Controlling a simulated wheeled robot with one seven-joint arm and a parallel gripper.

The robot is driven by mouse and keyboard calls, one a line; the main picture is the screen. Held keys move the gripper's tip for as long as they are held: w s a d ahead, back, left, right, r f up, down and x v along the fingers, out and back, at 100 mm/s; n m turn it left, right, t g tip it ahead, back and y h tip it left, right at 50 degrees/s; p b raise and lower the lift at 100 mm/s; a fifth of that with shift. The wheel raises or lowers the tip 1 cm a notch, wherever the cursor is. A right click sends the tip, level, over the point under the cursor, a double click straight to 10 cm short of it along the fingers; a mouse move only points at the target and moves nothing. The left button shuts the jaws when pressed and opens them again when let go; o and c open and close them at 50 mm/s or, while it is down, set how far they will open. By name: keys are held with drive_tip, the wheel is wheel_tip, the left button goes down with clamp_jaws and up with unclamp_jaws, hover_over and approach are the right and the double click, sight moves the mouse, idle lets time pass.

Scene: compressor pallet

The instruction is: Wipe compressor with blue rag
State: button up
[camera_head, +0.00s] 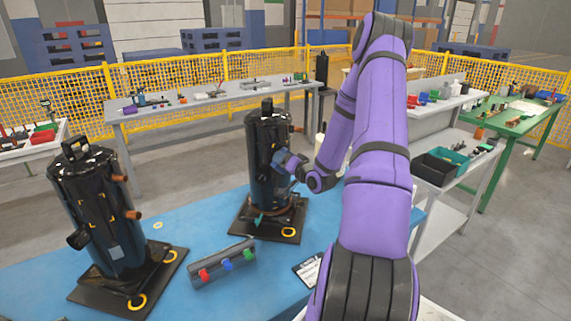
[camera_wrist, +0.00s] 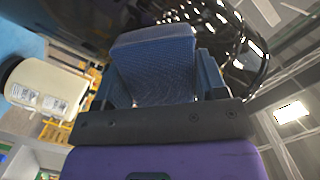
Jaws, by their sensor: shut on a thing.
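Two black cylindrical compressors stand on dark square bases on a blue table (camera_head: 205,222). One compressor (camera_head: 95,215) is at the left, the other (camera_head: 267,145) near the middle. My gripper (camera_head: 290,163) is at the right side of the middle compressor. In the wrist view my gripper (camera_wrist: 165,85) is shut on the blue rag (camera_wrist: 152,60), a folded blue cloth between the two fingers. The rag lies close against the glossy black compressor (camera_wrist: 245,45); whether it touches cannot be told. In the head view the rag is mostly hidden by the wrist.
A grey holder (camera_head: 222,265) with red, blue and green items lies between the compressors. A labelled sheet (camera_head: 308,270) lies at the table's front right. A white container (camera_wrist: 45,87) shows left in the wrist view. Benches with tools and yellow fencing (camera_head: 170,72) stand behind.

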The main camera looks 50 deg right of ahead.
sight(286, 153)
drive_tip(key=shift+r, duration=0.1)
drive_tip(key=shift+r, duration=1.95)
drive_tip(key=shift+f, duration=0.1)
drive_tip(key=shift+w+f, duration=0.1)
drive_tip(key=shift+f, duration=1.85)
drive_tip(key=shift+s+a, duration=0.2)
drive_tip(key=shift+s, duration=0.75)
drive_tip(key=shift+s+a, duration=0.25)
drive_tip(key=shift+s, duration=0.7)
drive_tip(key=shift+s+a, duration=0.2)
drive_tip(key=shift+s, duration=0.75)
drive_tip(key=shift+s, duration=0.1)
